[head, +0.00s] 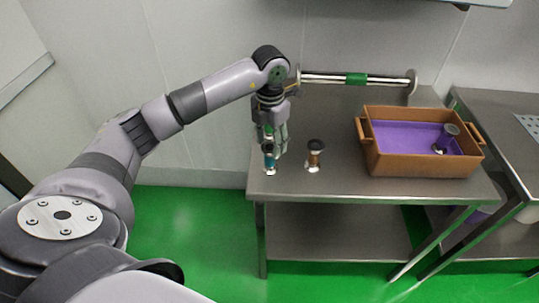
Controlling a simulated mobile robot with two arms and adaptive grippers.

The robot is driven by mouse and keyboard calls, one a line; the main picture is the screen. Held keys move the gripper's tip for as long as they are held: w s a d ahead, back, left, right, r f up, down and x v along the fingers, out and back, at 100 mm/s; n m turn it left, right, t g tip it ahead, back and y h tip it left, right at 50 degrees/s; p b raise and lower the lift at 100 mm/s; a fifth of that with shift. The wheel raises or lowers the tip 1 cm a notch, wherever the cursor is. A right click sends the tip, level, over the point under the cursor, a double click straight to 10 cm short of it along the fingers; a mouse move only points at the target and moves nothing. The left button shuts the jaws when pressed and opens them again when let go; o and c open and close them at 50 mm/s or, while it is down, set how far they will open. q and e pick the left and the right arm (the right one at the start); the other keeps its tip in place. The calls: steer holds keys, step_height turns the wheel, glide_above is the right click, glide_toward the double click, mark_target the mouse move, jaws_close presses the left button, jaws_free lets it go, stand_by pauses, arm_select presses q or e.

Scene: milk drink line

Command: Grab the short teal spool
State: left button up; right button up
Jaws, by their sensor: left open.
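The short teal spool (269,161) stands upright near the front left corner of the steel table (330,189). My left gripper (275,144) points down over that corner, open, with its fingers at the spool's upper part. The fingers partly hide the top of the spool. I cannot tell whether they touch it. My right gripper is not in the head view.
A brown spool (315,157) stands just right of the teal one. A brown crate (420,163) with a purple inside holds a dark spool-like item (440,149). Another steel table (500,125) is at right.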

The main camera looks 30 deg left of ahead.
mark_target(271, 159)
arm_select(q)
step_height(271, 159, down, 2)
steer(key=shift+f, duration=0.25)
steer(key=f+p, duration=0.2)
steer(key=f, duration=0.2)
steer(key=shift+w+f, duration=0.1)
steer(key=shift+w, duration=0.1)
steer(key=shift+f, duration=0.5)
jaws_close()
